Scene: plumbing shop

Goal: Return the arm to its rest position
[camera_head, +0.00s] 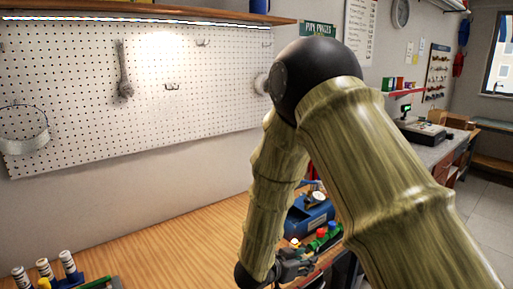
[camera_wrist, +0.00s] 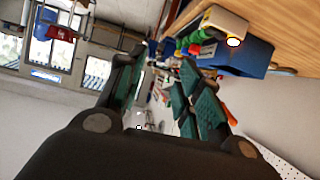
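My arm reaches across the head view, bent at a dark round joint, with its lower end over the front right of the wooden bench. My gripper (camera_head: 292,266) shows small and partly hidden at the bottom of that view, near a blue box (camera_head: 312,222). In the wrist view my gripper (camera_wrist: 160,82) has its two green-padded fingers spread apart. I see nothing held between them. The blue box (camera_wrist: 245,58) lies beyond the right finger there, on the bench side.
The wooden bench top (camera_head: 175,235) is mostly clear in the middle. White-capped cylinders (camera_head: 45,268) stand at its front left. A pegboard (camera_head: 150,85) hangs on the wall behind, under a shelf (camera_head: 150,10). Another counter (camera_head: 440,150) runs along the right, beside open floor (camera_head: 490,205).

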